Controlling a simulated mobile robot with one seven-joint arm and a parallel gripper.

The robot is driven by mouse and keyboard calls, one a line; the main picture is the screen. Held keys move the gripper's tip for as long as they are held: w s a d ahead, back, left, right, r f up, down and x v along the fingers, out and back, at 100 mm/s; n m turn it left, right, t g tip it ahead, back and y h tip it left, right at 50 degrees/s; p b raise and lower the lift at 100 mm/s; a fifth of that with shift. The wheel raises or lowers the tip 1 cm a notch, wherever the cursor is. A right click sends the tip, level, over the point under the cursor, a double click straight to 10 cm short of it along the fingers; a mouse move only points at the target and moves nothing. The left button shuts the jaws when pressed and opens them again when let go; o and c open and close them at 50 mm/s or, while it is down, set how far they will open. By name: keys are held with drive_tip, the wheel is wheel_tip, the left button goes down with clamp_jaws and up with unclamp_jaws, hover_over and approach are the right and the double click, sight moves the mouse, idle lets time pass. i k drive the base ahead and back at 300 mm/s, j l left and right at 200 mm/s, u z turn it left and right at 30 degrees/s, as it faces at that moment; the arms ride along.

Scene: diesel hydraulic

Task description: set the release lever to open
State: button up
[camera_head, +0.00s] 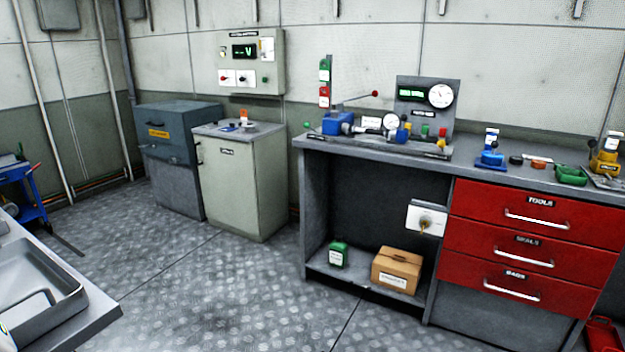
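A blue hand-pump-like unit (338,123) sits on the left part of the workbench top (385,154). A thin lever with a red knob (375,94) rises to the right above it. A white box with a yellow handle (426,219) is mounted below the bench top, left of the drawers. I cannot tell which of these is the release lever, and the small labels are too blurred to read. My gripper is not in view.
Red drawers (535,218) fill the bench's right side. A cardboard box (397,270) and green can (338,254) stand on its lower shelf. A pale cabinet (243,187) stands left of the bench. A table with a grey tray (40,290) is at lower left. The middle floor (230,300) is clear.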

sight(306, 124)
drive_tip(key=i, duration=1.2)
drive_tip(key=i+l+z, duration=0.15)
drive_tip(key=i, duration=0.45)
drive_tip(key=i+z, duration=0.15)
drive_tip(key=i, duration=0.5)
